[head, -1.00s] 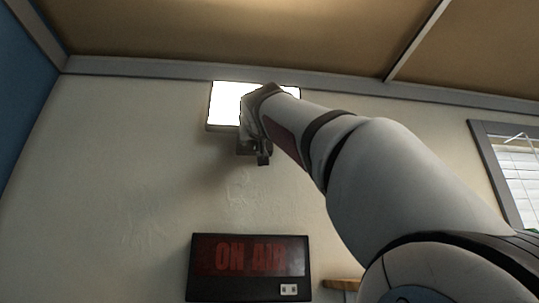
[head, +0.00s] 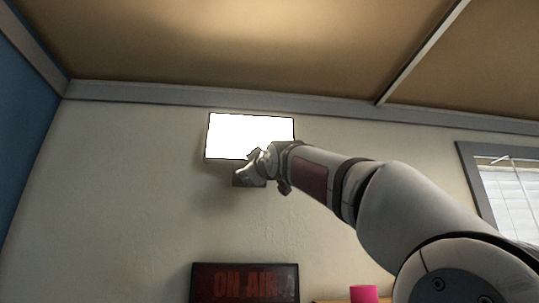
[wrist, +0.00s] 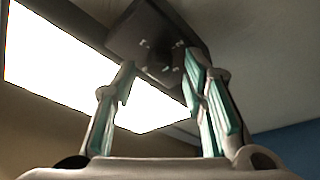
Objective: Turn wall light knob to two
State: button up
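The wall light (head: 250,135) is a bright white panel high on the wall. A dark control box (head: 241,180) sits just below it, partly hidden by my gripper (head: 262,165). In the wrist view the box (wrist: 145,28) shows small pale marks around a dark round knob (wrist: 163,66). My gripper (wrist: 158,70) has its two green-padded fingers spread, one on each side of the knob. I cannot tell whether either finger touches it. The mark the knob points to is too small to read.
A dark "ON AIR" sign (head: 245,284) hangs lower on the wall. A pink object (head: 364,294) shows at the bottom edge. A window with blinds (head: 505,195) is at the right. The ceiling (head: 240,45) is close above the light, and the wall left of it is bare.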

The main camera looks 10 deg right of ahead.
jog(key=b+v, duration=0.4)
jog(key=v, duration=0.9)
jog(key=shift+s+b, duration=0.35)
jog(key=shift+b, duration=0.05)
jog(key=shift+d+f, duration=0.1)
jog(key=shift+d, duration=0.05)
jog(key=s+d+f+m+g+h, duration=0.2)
jog(key=d+f+m+g, duration=0.15)
jog(key=f, duration=1.15)
jog(key=s+d+f+m+g+h, duration=0.15)
jog(key=f+g, duration=0.25)
jog(key=f, duration=1)
jog(key=s+d+f+m+g, duration=0.2)
jog(key=s+f, duration=0.4)
jog(key=f, duration=0.4)
jog(key=s+d+f+m+g+h+b, duration=0.1)
jog(key=s+d+f+m+g, duration=0.1)
jog(key=s+f, duration=0.3)
jog(key=s+d+f+m+g, duration=0.2)
jog(key=s+f, duration=0.4)
jog(key=f, duration=0.8)
jog(key=shift+s+d+f+m+g, duration=0.4)
jog(key=shift+m+g, duration=0.1)
jog(key=shift+g, duration=0.25)
jog(key=shift+r, duration=0.1)
